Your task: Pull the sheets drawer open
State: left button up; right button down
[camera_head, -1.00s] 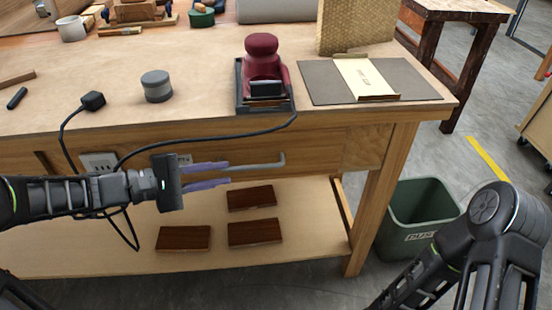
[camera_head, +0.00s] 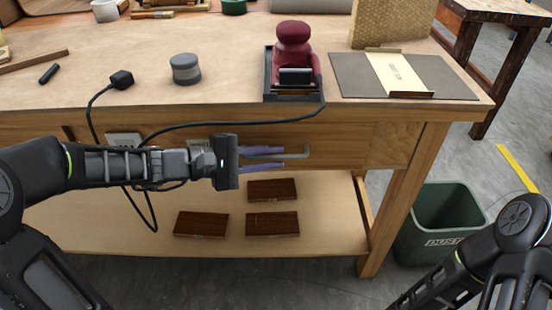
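The drawer front (camera_head: 345,150) is a plain wooden panel under the bench top. A grey bar handle (camera_head: 304,152) with a bent right end stands out from it. A pale label (camera_head: 198,144) on the front is partly covered by my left gripper, so I cannot read it. The drawer looks closed, level with the bench front. My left gripper (camera_head: 271,168) is at the handle's left part, its purple fingers spread, one along the bar and one below it. Contact with the bar cannot be made out. My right gripper is out of view; only part of my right arm shows at lower right.
A maroon sander (camera_head: 293,48) stands in a black tray on the bench, its cable (camera_head: 240,123) hanging across the drawer area. Wooden blocks (camera_head: 272,224) lie on the lower shelf. A green bin (camera_head: 440,220) stands right of the bench leg (camera_head: 402,200).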

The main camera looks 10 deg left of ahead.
pick_arm(q)
jog(key=shift+w+d+f, duration=0.15)
jog(key=shift+w+d, duration=0.25)
jog(key=shift+d, duration=0.15)
grip_shut()
dwell(1.1)
